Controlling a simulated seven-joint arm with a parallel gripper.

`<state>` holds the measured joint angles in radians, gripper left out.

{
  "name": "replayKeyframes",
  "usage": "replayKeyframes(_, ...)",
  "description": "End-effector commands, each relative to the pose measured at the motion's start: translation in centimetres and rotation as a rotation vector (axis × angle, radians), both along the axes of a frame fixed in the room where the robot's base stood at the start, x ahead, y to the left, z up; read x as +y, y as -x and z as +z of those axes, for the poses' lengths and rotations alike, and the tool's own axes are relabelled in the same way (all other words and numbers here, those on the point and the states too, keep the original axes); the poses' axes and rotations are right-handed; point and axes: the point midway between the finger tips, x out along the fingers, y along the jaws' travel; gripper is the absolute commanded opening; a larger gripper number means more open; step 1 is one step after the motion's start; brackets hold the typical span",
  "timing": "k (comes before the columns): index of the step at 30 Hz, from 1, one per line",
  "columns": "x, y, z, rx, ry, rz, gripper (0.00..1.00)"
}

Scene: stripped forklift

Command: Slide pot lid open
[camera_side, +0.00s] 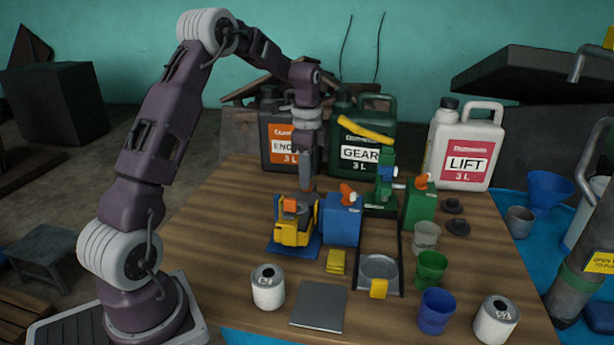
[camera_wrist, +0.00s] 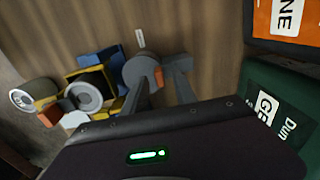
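A round grey pot top (camera_side: 378,268) lies between two dark rails at the front right of the table. A yellow block (camera_side: 378,288) sits at its front edge. This looks like the pot with its sliding lid; I cannot tell lid from pot clearly. My gripper (camera_side: 306,186) points down, up and left of the pot, just above and behind a yellow device (camera_side: 293,225) on a blue base. In the wrist view my grey fingers (camera_wrist: 161,70) stand apart, with a small orange piece showing beside them. The pot is not visible in the wrist view.
A blue canister (camera_side: 342,222) stands between my gripper and the pot. A green canister (camera_side: 419,207), a green cup (camera_side: 431,268) and a blue cup (camera_side: 436,310) stand right of the rails. Large jugs, including the LIFT jug (camera_side: 466,145), line the back. A grey plate (camera_side: 319,306) lies front left.

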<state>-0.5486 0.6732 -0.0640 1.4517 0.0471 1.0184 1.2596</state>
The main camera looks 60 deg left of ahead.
Motion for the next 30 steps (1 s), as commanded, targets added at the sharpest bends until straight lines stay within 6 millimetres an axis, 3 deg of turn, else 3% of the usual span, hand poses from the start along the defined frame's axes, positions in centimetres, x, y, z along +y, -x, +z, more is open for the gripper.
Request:
replayKeyframes(9, -0.05, 0.01, -0.79, 0.0, 0.0, 0.001, 0.34)
replayKeyframes(15, -0.06, 0.0, -0.76, -0.001, -0.001, 0.001, 0.0)
replayKeyframes(30, -0.06, -0.02, -0.71, -0.001, 0.0, 0.001, 0.0)
